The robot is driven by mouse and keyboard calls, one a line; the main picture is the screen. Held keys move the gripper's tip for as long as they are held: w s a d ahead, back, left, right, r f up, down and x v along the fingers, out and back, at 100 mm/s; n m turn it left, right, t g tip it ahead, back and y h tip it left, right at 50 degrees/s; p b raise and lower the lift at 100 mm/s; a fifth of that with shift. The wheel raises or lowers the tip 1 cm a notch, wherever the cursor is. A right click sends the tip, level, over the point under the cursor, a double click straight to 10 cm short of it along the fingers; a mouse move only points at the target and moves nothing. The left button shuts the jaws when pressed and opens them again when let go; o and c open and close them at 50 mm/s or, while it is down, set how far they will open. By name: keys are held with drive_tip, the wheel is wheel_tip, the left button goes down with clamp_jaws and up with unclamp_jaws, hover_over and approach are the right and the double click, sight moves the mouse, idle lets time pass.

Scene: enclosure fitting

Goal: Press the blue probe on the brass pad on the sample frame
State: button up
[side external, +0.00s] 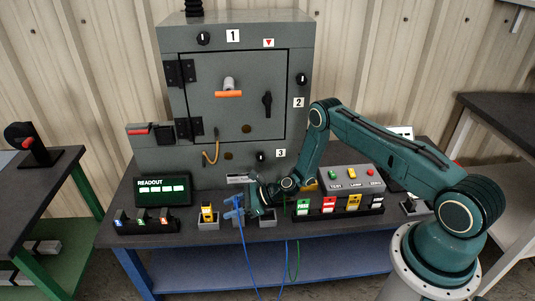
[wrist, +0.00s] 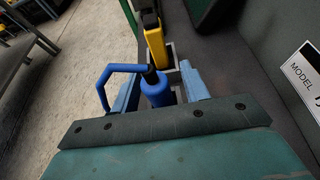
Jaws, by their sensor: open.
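The blue probe (side external: 235,214), with a blue side loop, stands in a holder near the bench's front edge, and a blue cable hangs below. In the wrist view the blue probe (wrist: 157,92) lies between the two jaw fingers. My gripper (wrist: 160,76) is open around it, with visible space on the right side; contact on the left is unclear. In the side view my gripper (side external: 250,200) is low at the probe, partly covering its holder. I cannot identify the sample frame. Small brass-coloured discs (side external: 246,129) show on the cabinet front.
A yellow tool (side external: 207,212) stands in a holder left of the probe. The grey cabinet (side external: 233,65) rises behind. A readout (side external: 162,191) and a small rack (side external: 146,222) are at left. Coloured tagged blocks (side external: 329,205) and a button box (side external: 350,179) are at right.

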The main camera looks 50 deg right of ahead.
clamp_jaws()
wheel_tip(320, 180, up, 20)
idle(1.2)
idle(0.5)
wheel_tip(320, 180, down, 12)
drive_tip(key=w+n+t+h, duration=0.1)
drive_tip(key=n+h, duration=0.1)
drive_tip(key=n, duration=0.5)
drive_tip(key=w+n+t+h, duration=0.1)
drive_tip(key=n+h, duration=0.2)
drive_tip(key=n, duration=0.5)
drive_tip(key=shift+w+a+f+h, duration=0.25)
drive_tip(key=shift+w+a+h, duration=0.05)
